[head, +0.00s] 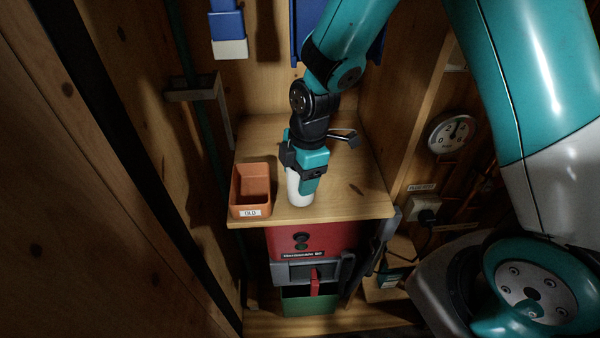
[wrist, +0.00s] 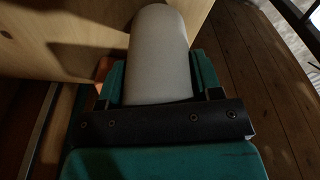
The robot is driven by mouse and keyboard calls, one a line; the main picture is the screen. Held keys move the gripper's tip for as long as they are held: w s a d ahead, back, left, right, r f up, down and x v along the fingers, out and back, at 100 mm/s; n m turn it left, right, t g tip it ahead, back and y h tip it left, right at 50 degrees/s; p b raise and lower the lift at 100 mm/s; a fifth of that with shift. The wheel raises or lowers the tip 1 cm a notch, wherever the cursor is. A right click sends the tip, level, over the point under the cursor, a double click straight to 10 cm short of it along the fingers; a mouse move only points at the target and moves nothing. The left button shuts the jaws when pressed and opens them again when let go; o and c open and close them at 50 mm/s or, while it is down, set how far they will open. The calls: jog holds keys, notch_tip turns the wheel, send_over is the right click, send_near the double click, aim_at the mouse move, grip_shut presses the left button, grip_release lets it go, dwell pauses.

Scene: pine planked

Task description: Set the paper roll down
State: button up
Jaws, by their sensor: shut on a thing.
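The paper roll (head: 299,192) is white and stands roughly upright at the front part of the wooden shelf (head: 350,195). My gripper (head: 306,178) is shut on it from above, with teal fingers on either side. In the wrist view the roll (wrist: 160,55) shows as a pale rounded cylinder between the teal fingers of my gripper (wrist: 162,88). The roll's lower end is at or very near the shelf top; I cannot tell whether it touches. Its upper part is hidden by the gripper.
An orange open bin (head: 250,190) labelled "OLD" stands just left of the roll. Below the shelf are a red box (head: 300,240) and a green container (head: 308,302). A gauge (head: 452,133) hangs on the right wall. The shelf right of the roll is clear.

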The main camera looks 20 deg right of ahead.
jog(key=shift+f, duration=0.4)
jog(key=shift+f, duration=0.15)
jog(key=o, duration=0.9)
jog(key=shift+o, duration=0.2)
